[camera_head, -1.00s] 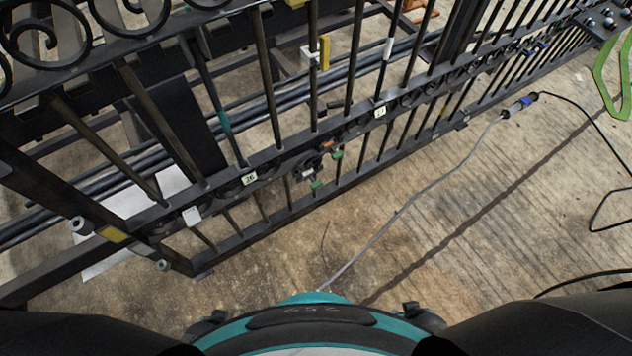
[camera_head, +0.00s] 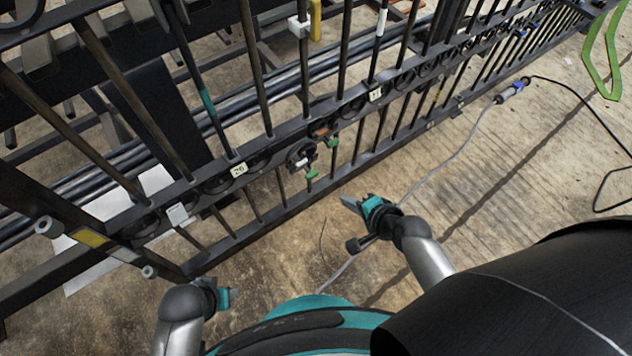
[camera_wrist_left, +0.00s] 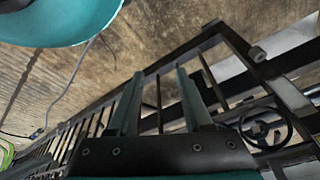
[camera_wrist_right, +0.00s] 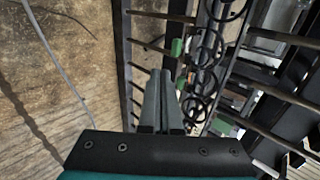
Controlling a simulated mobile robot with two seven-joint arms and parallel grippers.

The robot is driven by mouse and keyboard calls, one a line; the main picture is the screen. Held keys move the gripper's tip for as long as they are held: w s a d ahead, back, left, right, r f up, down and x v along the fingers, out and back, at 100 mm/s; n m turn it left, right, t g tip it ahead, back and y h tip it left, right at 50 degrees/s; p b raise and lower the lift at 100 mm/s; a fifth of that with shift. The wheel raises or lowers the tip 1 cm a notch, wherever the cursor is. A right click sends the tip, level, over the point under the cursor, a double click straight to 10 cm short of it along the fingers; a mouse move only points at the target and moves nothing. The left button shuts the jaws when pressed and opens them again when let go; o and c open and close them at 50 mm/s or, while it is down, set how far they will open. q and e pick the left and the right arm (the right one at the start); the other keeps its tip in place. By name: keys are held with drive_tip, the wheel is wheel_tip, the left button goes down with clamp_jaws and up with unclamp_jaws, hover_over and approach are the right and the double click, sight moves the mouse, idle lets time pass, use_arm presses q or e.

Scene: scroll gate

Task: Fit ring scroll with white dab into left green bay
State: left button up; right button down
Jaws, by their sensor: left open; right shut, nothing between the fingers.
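In the head view the dark gate's scroll band holds a round dark piece (camera_head: 300,156) with a small white mark, which may be the ring scroll with the white dab. Two green tabs sit just right of it, an upper one (camera_head: 334,143) and a lower one (camera_head: 312,174). Which bay they mark is unclear. My right gripper (camera_head: 350,203) is shut and empty, in front of the gate, below and right of the green tabs. In the right wrist view its fingers (camera_wrist_right: 165,78) point towards the rings, near a green tab (camera_wrist_right: 177,47). My left gripper (camera_head: 226,299) is open and empty, low in front of the gate.
The gate (camera_head: 185,268) runs from lower left to upper right. Number plates 26 (camera_head: 239,170) and 11 (camera_head: 375,93) mark its band. A grey cable with a connector (camera_head: 512,91) lies on the floor. Open floor lies right of the gate.

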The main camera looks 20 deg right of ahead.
use_arm(q)
wheel_tip(320, 180, up, 12)
drive_tip(key=w+t+b, duration=0.2)
drive_tip(key=w+b, duration=0.1)
drive_tip(key=b, duration=0.3)
drive_tip(key=shift+w+d+f+t+h+b, duration=0.1)
drive_tip(key=shift+w+d+t+h+b, duration=0.35)
drive_tip(key=shift+w+d+t, duration=0.45)
drive_tip(key=shift+w+d+f+t+h+b, duration=0.1)
drive_tip(key=shift+w+d+t+h+b, duration=0.45)
drive_tip(key=shift+d, duration=0.55)
use_arm(e)
drive_tip(key=w+r+x, duration=0.1)
drive_tip(key=r+x, duration=0.1)
drive_tip(key=x, duration=1)
drive_tip(key=shift+w+a+f, duration=0.25)
drive_tip(key=shift+w+a, duration=0.15)
drive_tip(key=shift+w, duration=0.3)
use_arm(q)
drive_tip(key=shift+w, duration=0.1)
